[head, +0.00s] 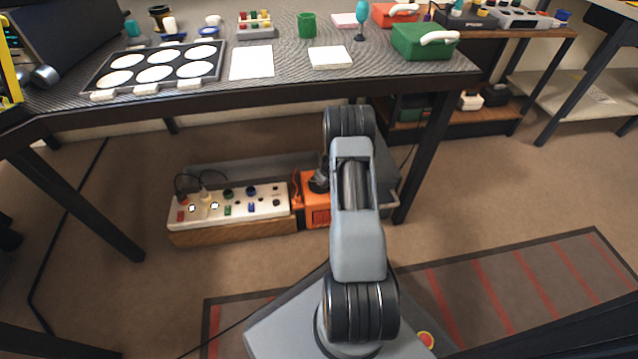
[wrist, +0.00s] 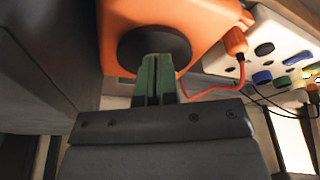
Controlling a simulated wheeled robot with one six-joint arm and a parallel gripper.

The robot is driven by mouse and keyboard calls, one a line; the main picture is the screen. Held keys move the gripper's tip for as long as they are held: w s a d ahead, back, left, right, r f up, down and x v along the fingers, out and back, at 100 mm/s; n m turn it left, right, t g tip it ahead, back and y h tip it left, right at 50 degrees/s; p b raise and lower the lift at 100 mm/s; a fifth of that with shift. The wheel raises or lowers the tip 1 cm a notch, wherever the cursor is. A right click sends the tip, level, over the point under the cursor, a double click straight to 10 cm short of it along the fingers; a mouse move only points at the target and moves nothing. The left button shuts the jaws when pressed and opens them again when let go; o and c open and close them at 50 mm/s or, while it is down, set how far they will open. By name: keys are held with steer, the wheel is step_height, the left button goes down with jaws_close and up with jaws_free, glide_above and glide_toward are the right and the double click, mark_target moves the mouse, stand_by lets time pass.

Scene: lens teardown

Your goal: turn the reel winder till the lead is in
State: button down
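The orange reel box (head: 315,203) sits low under the table, partly hidden by my arm in the head view. In the wrist view the orange reel box (wrist: 112,38) fills the top, with a round black winder (wrist: 135,48) on its face. My gripper (wrist: 157,62) has green fingers close together, with a thin dark line between them. Their tips overlap the winder; I cannot tell whether they touch it or pinch any part of it. An orange lead (wrist: 212,90) loops out beside the fingers up to an orange plug (wrist: 236,43) at the right.
A white socket panel (head: 262,204) with coloured knobs and plugs stands left of the reel box; it also shows in the wrist view (wrist: 285,42). The dark table (head: 270,88) spans above, with a leg (head: 425,165) to the right. Open floor lies in front.

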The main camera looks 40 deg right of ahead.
steer(key=shift+w+p+v, duration=0.2)
steer(key=shift+p+v, duration=0.3)
steer(key=shift+v, duration=0.4)
steer(key=shift+w+p+v, duration=0.15)
steer(key=shift+p+v, duration=0.4)
steer(key=shift+v, duration=0.3)
steer(key=shift+w+p+v, duration=0.2)
steer(key=shift+p+v, duration=0.3)
steer(key=shift+v, duration=0.4)
steer(key=shift+d+r, duration=0.1)
steer(key=shift+r, duration=0.05)
